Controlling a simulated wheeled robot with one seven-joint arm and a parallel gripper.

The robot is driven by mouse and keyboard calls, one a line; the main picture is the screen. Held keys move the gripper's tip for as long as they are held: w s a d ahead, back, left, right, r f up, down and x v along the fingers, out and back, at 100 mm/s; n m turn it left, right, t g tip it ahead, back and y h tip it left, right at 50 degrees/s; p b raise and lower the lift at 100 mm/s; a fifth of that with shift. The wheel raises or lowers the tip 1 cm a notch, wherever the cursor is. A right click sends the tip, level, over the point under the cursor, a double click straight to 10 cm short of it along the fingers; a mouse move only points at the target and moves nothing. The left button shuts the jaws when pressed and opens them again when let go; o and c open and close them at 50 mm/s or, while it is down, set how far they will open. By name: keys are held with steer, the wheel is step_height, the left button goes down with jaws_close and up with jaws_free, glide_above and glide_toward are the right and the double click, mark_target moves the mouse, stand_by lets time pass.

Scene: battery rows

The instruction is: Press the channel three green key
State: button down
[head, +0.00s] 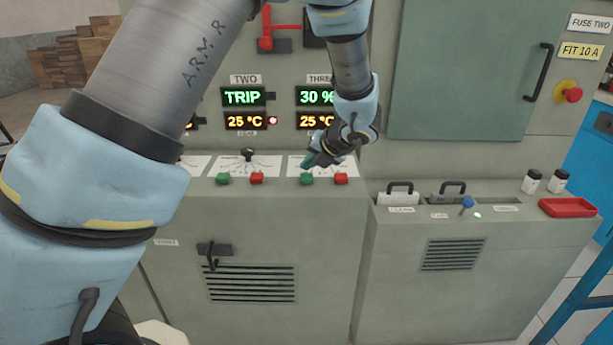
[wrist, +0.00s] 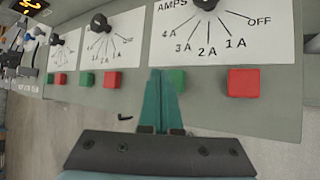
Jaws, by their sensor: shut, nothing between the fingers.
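The channel three green key (head: 306,179) sits at the front edge of the panel below the THREE display, left of the channel three red key (head: 341,178). My gripper (head: 308,161) is shut and empty, its teal fingers pointing down just behind and above the green key. In the wrist view, my fingertips (wrist: 160,74) appear just left of the green key (wrist: 177,80) and partly cover it. The red key (wrist: 243,83) is fully visible to the right. I cannot tell whether the fingers touch the green key. My arm hides part of the THREE display.
The channel two green key (head: 223,178) and red key (head: 257,177) lie to the left. The channel three dial (wrist: 205,4) stands behind its keys. Display TWO (head: 242,97) reads TRIP; display THREE (head: 314,97) reads 30 %. A lower ledge with a red tray (head: 568,207) is right.

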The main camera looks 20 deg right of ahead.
mark_target(308, 178)
steer(key=shift+f, duration=0.45)
steer(key=shift+f+b, duration=0.3)
steer(key=shift+f, duration=0.1)
stand_by(0.9)
steer(key=shift+r, duration=0.1)
steer(key=shift+r+p, duration=0.75)
steer(key=shift+p, duration=0.15)
step_height(308, 178, up, 5)
steer(key=p, duration=0.5)
steer(key=shift+r, duration=0.1)
